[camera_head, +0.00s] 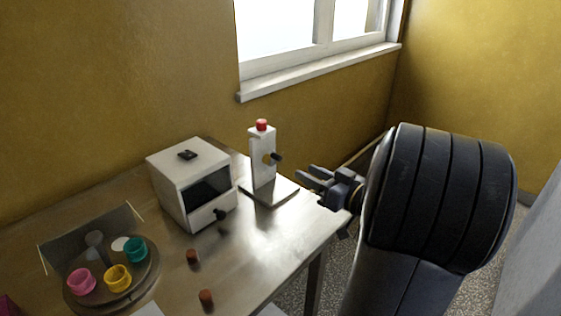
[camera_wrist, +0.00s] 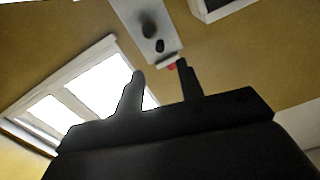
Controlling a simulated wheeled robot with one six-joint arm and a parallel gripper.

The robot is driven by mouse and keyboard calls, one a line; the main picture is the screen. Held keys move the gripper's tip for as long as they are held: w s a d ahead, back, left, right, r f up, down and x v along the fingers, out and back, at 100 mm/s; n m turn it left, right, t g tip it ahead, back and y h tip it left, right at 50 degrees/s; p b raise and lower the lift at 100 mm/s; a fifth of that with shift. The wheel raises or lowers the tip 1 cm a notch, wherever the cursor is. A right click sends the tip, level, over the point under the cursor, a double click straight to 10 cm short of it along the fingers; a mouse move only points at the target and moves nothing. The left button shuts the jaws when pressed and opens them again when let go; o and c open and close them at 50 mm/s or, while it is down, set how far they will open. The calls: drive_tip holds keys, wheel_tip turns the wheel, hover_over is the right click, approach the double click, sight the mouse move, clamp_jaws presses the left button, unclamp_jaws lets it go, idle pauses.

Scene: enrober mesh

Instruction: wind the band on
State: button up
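A white upright post (camera_head: 262,160) with a red button (camera_head: 261,125) on top stands on a flat plate (camera_head: 280,193) near the table's back right edge. A dark knob (camera_head: 277,157) sticks out from its side. In the wrist view the post (camera_wrist: 135,14) appears upside down, with a dark round knob (camera_wrist: 149,31) and a smaller dark knob end (camera_wrist: 160,46). My gripper (camera_head: 306,173) is just right of the post, apart from the knob. Its two fingers (camera_wrist: 160,70) are spread with nothing between them. I cannot make out a band.
A white box (camera_head: 188,165) with a dark window and a front knob (camera_head: 220,214) stands left of the post. Pink (camera_head: 81,281), yellow (camera_head: 118,278) and teal (camera_head: 135,249) cups sit on a round stand. Two brown pieces (camera_head: 192,257) (camera_head: 206,298) lie on the table. A wall and window are behind.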

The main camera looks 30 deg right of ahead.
sight(280, 159)
drive_tip(key=p+x, duration=0.1)
drive_tip(key=x, duration=0.8)
drive_tip(key=shift+w+p, duration=0.2)
drive_tip(key=shift+p, duration=0.15)
drive_tip(key=shift+c, duration=0.4)
clamp_jaws()
